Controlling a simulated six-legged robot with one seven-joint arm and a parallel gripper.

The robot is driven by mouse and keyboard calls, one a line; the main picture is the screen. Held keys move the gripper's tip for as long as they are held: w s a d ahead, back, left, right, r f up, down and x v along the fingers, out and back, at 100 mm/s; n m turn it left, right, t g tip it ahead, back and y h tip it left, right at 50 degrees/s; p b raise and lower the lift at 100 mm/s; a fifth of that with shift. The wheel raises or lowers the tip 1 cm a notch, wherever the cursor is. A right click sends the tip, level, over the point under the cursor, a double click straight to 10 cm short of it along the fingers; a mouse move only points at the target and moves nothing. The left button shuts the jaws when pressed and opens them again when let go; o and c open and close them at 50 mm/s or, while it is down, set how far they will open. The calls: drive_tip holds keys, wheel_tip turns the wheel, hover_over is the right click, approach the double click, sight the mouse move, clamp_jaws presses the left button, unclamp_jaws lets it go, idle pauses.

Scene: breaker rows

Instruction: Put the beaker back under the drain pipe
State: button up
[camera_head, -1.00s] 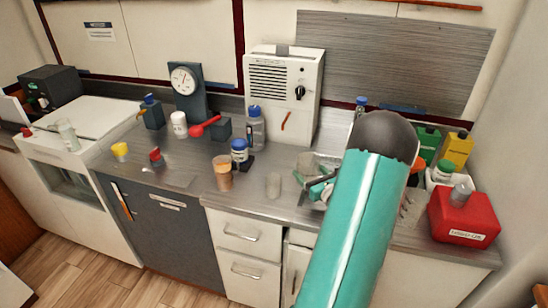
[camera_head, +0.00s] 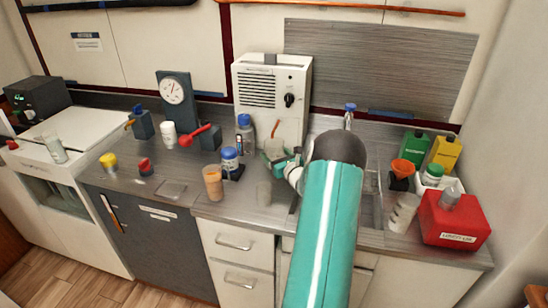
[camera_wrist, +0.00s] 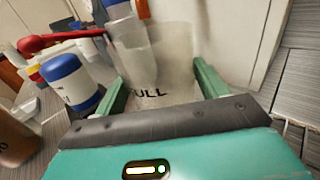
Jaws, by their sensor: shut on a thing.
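The beaker (camera_wrist: 170,50) is clear, with dark letters reading "ULL" low between the jaws in the wrist view. My gripper (camera_wrist: 160,88) is shut on it, with a teal finger on each side. In the head view, the beaker (camera_head: 273,149) and my gripper (camera_head: 287,162) are just in front of the white machine (camera_head: 270,78). The orange drain pipe (camera_head: 276,128) slants down the machine's lower front, with its lower end close above the beaker. I cannot tell whether the beaker is directly below it or slightly in front. My arm hides part of the sink.
A blue-capped bottle (camera_head: 246,138), a blue-lidded jar (camera_head: 230,160) and an orange-brown cup (camera_head: 213,183) stand left of the gripper. The sink (camera_head: 371,200) is to the right, with a red container (camera_head: 453,220) beyond. The counter front left of the sink is fairly clear.

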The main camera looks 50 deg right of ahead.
drive_tip(key=shift+w+d+f, duration=0.25)
drive_tip(key=shift+w+f, duration=0.4)
drive_tip(key=shift+f, duration=0.05)
drive_tip(key=shift+f, duration=0.25)
drive_tip(key=o, duration=1.2)
drive_tip(key=shift+r, duration=0.1)
drive_tip(key=shift+s+r, duration=0.1)
drive_tip(key=shift+s, duration=0.05)
drive_tip(key=v, duration=1.2)
